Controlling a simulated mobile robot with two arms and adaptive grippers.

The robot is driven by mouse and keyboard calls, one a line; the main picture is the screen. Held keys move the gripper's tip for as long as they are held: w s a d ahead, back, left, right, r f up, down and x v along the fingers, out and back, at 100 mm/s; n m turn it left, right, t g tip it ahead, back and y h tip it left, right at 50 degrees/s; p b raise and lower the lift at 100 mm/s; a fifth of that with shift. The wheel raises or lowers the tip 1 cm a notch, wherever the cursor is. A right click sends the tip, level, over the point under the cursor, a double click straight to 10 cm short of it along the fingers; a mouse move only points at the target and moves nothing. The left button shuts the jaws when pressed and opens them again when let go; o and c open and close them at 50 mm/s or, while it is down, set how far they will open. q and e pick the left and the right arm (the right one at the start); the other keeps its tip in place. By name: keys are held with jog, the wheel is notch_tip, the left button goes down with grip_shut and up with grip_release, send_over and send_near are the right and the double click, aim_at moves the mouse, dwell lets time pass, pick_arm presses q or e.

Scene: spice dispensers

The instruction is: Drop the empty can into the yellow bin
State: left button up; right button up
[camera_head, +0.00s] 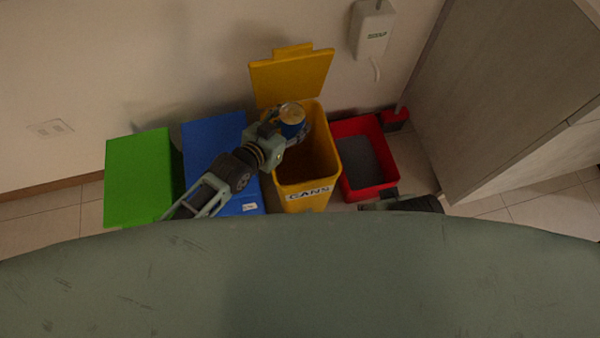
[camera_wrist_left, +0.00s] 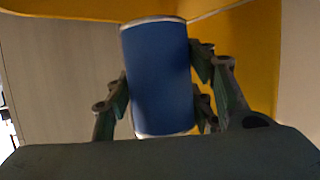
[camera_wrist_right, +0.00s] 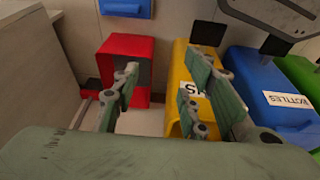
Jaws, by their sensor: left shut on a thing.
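The yellow bin (camera_head: 308,193), labelled CANS, stands against the wall with its lid (camera_head: 291,78) raised. My left gripper (camera_head: 287,128) is over the bin's open mouth, shut on the blue can (camera_head: 292,130). In the left wrist view the can (camera_wrist_left: 158,80) sits between the fingers, with yellow bin surface (camera_wrist_left: 255,50) behind it. In the head view I cannot tell exactly how high the can is against the rim. My right gripper (camera_wrist_right: 172,95) is open and empty in the right wrist view, with the yellow bin (camera_wrist_right: 180,70) beyond its fingers.
A blue bin (camera_head: 215,140) and a green bin (camera_head: 140,180) stand left of the yellow bin, both lids closed. A red open bin (camera_head: 345,128) stands to its right. A wooden cabinet (camera_head: 510,80) is at right. A white box (camera_head: 371,30) hangs on the wall.

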pick_arm(q)
notch_tip(320, 180, down, 3)
jog(key=b, duration=0.3)
jog(key=shift+f, duration=0.3)
pick_arm(e)
jog(key=shift+v, duration=2.7)
jog(key=shift+d, duration=0.15)
pick_arm(q)
jog(key=o, duration=1.2)
jog(key=v, duration=1.2)
